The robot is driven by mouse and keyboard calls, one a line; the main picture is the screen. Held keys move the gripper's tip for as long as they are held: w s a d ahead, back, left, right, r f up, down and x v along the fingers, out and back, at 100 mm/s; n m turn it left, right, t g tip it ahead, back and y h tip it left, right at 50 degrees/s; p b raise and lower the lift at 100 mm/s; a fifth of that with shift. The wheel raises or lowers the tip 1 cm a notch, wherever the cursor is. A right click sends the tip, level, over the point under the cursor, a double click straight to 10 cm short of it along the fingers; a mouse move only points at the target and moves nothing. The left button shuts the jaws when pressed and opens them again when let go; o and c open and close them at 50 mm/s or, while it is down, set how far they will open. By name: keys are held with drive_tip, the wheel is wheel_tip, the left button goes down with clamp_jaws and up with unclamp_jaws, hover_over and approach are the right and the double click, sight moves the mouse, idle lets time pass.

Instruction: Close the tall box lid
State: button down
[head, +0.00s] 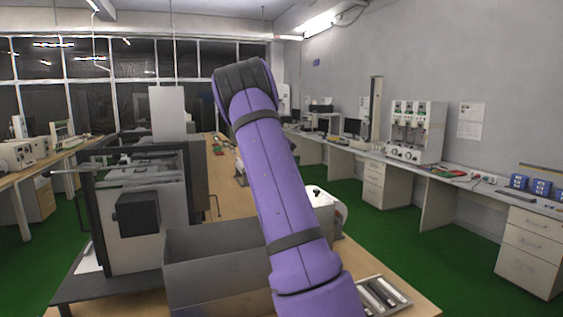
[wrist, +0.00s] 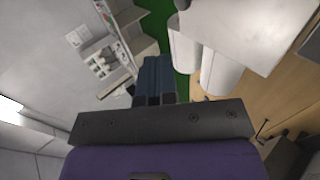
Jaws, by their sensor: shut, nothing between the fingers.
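A grey open-topped box (head: 215,285) stands on the near part of the wooden table in the head view. Its inner walls show, and my purple arm covers its right side. No lid can be made out for certain on it. A pale upright panel (head: 167,113) rises behind the dark-framed machine; I cannot tell whether it is a lid. My gripper (wrist: 157,62) shows in the wrist view with its dark blue fingers together and nothing between them. It is out of sight in the head view, and its distance from the box cannot be told.
A dark-framed machine (head: 145,215) stands left of the box. A white rounded device (head: 325,212) is right of my arm, and a tray of metal parts (head: 382,297) lies at the table's near right. A long bench (head: 400,163) runs along the right wall. Green floor (head: 378,222) between is clear.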

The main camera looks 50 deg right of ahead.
sight(318, 190)
drive_tip(key=s+d+f+t+y, duration=0.1)
drive_tip(key=d+f+y, duration=0.1)
drive_tip(key=s+d+f+t+y, duration=0.2)
drive_tip(key=d+f+y, duration=0.1)
drive_tip(key=s+d+f+t+y, duration=0.1)
drive_tip(key=s+d+f+y, duration=0.1)
drive_tip(key=d+f, duration=0.1)
drive_tip(key=shift+d+f, duration=0.15)
drive_tip(key=shift+f, duration=0.1)
drive_tip(key=shift+s+d+f+t+y, duration=0.2)
drive_tip(key=shift+f+t+y, duration=0.15)
drive_tip(key=shift+f, duration=0.2)
drive_tip(key=shift+s+d+f+t+y, duration=0.15)
drive_tip(key=shift+f+t+y, duration=0.1)
drive_tip(key=shift+f+y, duration=0.25)
drive_tip(key=shift+f, duration=0.15)
drive_tip(key=shift+f, duration=0.2)
